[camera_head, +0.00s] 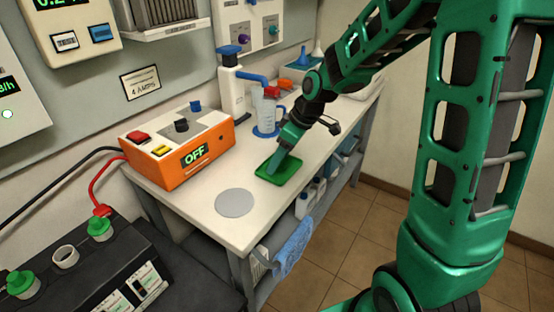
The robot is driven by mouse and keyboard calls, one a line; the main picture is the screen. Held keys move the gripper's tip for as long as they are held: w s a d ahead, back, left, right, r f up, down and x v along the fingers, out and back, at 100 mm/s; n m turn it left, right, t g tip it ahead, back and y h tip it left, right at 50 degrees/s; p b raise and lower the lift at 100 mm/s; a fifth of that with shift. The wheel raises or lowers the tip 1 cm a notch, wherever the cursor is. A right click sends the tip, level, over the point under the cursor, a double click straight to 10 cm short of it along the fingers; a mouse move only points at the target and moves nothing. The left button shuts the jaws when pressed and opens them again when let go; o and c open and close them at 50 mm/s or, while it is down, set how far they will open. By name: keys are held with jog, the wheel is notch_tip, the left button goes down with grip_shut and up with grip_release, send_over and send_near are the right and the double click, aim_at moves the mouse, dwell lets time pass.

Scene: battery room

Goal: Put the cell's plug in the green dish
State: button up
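The green dish (291,175) lies on the white bench top. My gripper (272,168) points down into the dish from the upper right, its tips at or just above the dish floor. The fingers overlap in this view, so I cannot tell whether they are open or shut or hold anything. No loose plug shows; one in the dish or between the fingers would be hidden. The black battery (120,262) at the lower left has green plugs (100,229) on two cells. The middle cell opening (65,257) between them is a bare pale ring.
An orange charger (178,150) reading OFF stands left of the dish. A grey disc (234,203) lies on the bench in front. A measuring jug (267,112) and a white pump bottle (231,90) stand behind. A blue cloth (293,248) hangs at the front edge.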

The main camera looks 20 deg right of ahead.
jog(key=v, duration=1.1)
jog(key=shift+s+r, duration=0.2)
jog(key=shift+r, duration=0.1)
jog(key=s+d+f+m+g+h, duration=0.1)
jog(key=s+d+m, duration=0.3)
jog(key=s, duration=0.5)
jog(key=s+d+f+m+g+h, duration=0.1)
jog(key=s+d+m, duration=0.4)
jog(key=s, duration=0.5)
jog(key=s+d+f+m+g+h, duration=0.1)
jog(key=s+d+m, duration=0.3)
jog(key=s, duration=0.5)
jog(key=shift+d+f+m, duration=0.4)
jog(key=shift+f+m, duration=0.1)
jog(key=shift+m, duration=0.5)
jog(key=shift+s, duration=0.15)
